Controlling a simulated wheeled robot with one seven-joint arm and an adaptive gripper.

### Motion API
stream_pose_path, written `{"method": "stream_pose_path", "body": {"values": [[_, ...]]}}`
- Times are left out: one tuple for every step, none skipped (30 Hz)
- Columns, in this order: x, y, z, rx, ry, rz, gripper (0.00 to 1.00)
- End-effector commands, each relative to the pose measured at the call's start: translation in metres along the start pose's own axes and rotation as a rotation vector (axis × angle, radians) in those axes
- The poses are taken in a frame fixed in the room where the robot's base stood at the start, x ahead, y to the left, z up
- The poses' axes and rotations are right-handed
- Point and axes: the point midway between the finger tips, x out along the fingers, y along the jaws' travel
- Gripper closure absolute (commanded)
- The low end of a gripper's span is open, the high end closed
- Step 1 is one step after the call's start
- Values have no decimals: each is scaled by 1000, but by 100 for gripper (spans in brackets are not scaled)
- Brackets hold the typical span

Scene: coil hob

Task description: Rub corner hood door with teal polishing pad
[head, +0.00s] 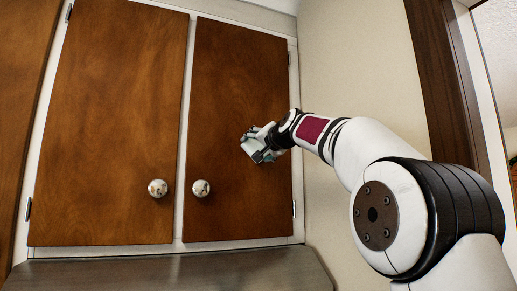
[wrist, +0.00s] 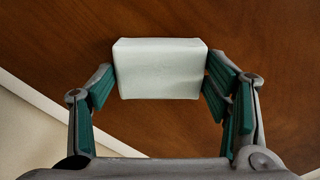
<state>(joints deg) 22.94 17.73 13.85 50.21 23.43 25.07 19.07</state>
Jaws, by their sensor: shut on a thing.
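The right wooden hood door (head: 238,90), beside the wall corner, is shut, with a round silvery knob (head: 201,188) at its lower left. My gripper (head: 262,145) is at the right half of this door, above and right of the knob. In the wrist view my gripper (wrist: 158,82) is shut on a pale, greenish-white block, the polishing pad (wrist: 160,68), with a finger at each side. The pad's far side faces the brown door surface (wrist: 260,40). I cannot tell whether the pad touches the door. The gripper partly hides the pad in the head view.
A second wooden door (head: 115,110) with its own knob (head: 157,188) is shut on the left. A grey metal hood ledge (head: 170,275) runs below the doors. A cream wall (head: 355,70) stands close on the right, with dark trim (head: 440,70) beyond.

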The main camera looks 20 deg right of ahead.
Motion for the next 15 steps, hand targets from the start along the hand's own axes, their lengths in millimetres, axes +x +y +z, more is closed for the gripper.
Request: {"method": "stream_pose_path", "body": {"values": [[0,-5,4,-1,-1,-3,52],[0,-6,6,0,-1,-3,52],[1,-9,8,0,-1,-3,52],[1,-11,10,-1,-1,-4,52],[1,-13,12,-1,-1,-4,52],[1,-15,14,0,-2,-3,52],[1,-17,16,0,-2,-3,52],[2,-18,18,-1,-2,-3,52],[2,-20,20,-1,-2,-2,52],[2,-22,21,0,-3,-2,52],[2,-23,23,0,-3,-3,52],[2,-24,24,0,-3,-2,52],[3,-25,25,0,-2,-2,52],[3,-25,25,0,-2,-2,52],[3,-26,26,1,-2,-1,52]]}}
